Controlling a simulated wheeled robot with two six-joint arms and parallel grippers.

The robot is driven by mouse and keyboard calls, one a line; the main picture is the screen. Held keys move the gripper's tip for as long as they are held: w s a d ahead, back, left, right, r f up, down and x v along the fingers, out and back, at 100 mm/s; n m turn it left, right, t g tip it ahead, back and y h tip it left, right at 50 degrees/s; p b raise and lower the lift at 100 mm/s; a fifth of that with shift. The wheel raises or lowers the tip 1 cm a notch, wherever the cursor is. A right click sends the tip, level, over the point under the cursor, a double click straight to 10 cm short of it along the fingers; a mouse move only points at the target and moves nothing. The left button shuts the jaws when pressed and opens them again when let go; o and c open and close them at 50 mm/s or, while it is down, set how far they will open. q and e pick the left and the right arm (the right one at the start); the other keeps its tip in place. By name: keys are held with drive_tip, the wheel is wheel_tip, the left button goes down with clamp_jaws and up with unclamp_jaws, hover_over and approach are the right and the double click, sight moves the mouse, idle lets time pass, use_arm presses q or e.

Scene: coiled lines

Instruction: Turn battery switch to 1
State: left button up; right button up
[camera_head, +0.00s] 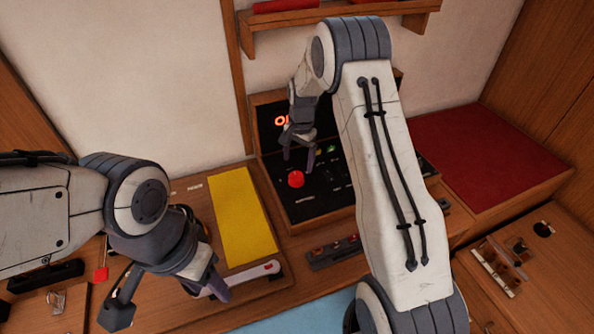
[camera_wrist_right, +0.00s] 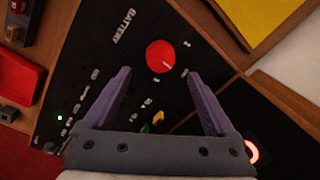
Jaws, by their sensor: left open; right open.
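The battery switch is a round red knob (camera_head: 296,179) on a black panel (camera_head: 313,211) at the middle of the head view. In the right wrist view the knob (camera_wrist_right: 161,56) has a small pale mark, and the word BATTERY is printed beside it. My right gripper (camera_head: 299,160) is open just above the knob; in the wrist view its purple fingers (camera_wrist_right: 163,95) are apart, with the knob beyond the tips and nothing between them. My left gripper (camera_head: 175,300) is open and empty over the desk at the lower left. The switch's number markings are too small to read.
A yellow sheet (camera_head: 243,215) lies on the wooden desk left of the panel. A glowing orange display (camera_head: 282,120) is on the panel's upper part. A dark strip with red parts (camera_head: 335,252) lies in front. A red cushion (camera_head: 470,160) is at the right.

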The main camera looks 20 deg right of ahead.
sight(297, 176)
wheel_tip(297, 176, down, 6)
drive_tip(key=shift+w+a+r+p, duration=0.1)
drive_tip(key=shift+r+p, duration=0.05)
drive_tip(key=shift+p, duration=0.75)
drive_tip(key=shift+f, duration=0.7)
drive_tip(key=c, duration=1.4)
